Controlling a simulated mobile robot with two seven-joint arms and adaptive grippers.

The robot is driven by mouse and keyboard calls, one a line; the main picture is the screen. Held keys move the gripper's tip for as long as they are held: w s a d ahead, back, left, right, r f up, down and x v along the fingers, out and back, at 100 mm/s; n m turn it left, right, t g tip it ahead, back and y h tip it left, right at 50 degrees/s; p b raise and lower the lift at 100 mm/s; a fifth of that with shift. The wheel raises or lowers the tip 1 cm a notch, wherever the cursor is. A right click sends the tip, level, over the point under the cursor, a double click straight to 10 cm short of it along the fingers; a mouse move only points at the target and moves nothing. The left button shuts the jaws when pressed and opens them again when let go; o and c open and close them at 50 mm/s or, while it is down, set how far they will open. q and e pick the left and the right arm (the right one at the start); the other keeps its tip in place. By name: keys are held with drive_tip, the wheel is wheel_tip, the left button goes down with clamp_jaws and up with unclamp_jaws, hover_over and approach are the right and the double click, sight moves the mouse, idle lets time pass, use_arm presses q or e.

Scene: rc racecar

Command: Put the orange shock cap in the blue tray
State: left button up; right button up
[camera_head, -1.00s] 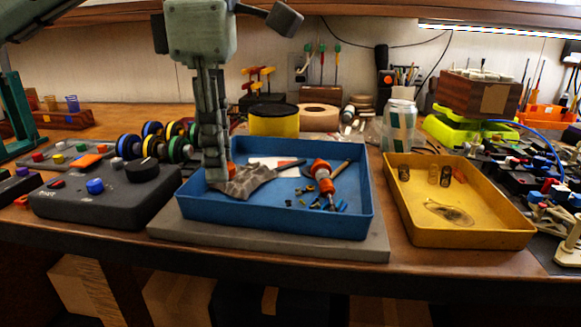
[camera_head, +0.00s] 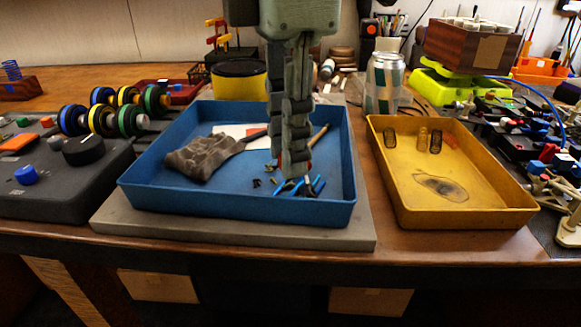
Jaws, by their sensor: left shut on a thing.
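My left gripper (camera_head: 290,165) points straight down into the right half of the blue tray (camera_head: 235,205). It is shut on what looks like the orange shock cap (camera_head: 308,165). Only small orange bits show beside the fingertips; the fingers hide the rest. I cannot tell whether it touches the tray floor. A crumpled brown-grey cloth (camera_head: 203,156) lies in the tray's left half. Blue-handled tools (camera_head: 312,187) and small dark parts lie near the fingertips. My right gripper is not in view.
The blue tray stands on a grey slab (camera_head: 240,233). A yellow tray (camera_head: 465,215) with springs is at the right, with a can (camera_head: 384,82) behind it. Several coloured wheels (camera_head: 104,119) and a dark controller box (camera_head: 70,170) are at the left.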

use_arm(q)
drive_tip(key=shift+d+f, duration=0.2)
wheel_tip(320, 180, down, 3)
drive_tip(key=shift+f, duration=0.4)
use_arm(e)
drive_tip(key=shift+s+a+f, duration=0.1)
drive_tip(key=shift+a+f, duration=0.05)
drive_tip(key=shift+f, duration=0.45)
use_arm(q)
drive_tip(key=shift+f, duration=0.15)
